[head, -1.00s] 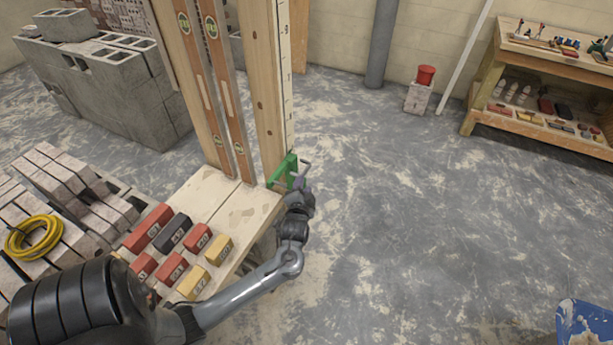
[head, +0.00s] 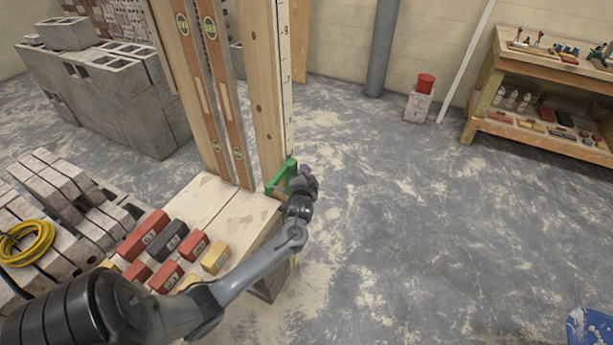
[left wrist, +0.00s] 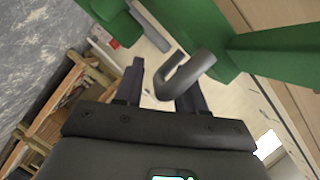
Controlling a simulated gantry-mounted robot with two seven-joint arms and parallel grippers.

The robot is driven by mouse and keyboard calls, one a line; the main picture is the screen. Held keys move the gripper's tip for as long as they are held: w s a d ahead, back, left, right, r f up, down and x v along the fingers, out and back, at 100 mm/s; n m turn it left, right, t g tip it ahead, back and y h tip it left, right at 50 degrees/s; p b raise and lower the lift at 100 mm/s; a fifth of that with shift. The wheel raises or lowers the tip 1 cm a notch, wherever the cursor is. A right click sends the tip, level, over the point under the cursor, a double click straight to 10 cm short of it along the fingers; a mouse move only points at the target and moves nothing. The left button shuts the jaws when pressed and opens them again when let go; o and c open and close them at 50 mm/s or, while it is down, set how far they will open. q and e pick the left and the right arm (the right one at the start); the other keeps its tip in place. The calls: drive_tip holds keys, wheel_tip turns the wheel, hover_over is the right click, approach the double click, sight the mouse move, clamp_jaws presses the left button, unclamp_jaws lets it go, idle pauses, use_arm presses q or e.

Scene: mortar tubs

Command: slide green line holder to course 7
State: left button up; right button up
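The green line holder (head: 280,178) sits low on the wooden pole (head: 268,95), close to the board at its foot. My left gripper (head: 304,183) is at the holder's right side. In the left wrist view, the green holder (left wrist: 275,55) fills the top right, and its grey hooked rod (left wrist: 187,72) reaches between the fingers of my left gripper (left wrist: 162,85). The fingers stand apart, with visible gaps beside the hook. My right gripper is out of view.
Numbered red, dark and yellow blocks (head: 170,240) lie on the board beside my left arm. Two spirit levels (head: 220,90) stand left of the pole. A brick stack with a yellow hose (head: 28,243) is at left.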

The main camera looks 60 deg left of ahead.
use_arm(q)
drive_tip(key=shift+c, duration=0.3)
clamp_jaws()
drive_tip(key=shift+d+f, duration=0.1)
wheel_tip(320, 180, up, 27)
drive_tip(key=p, duration=2.9)
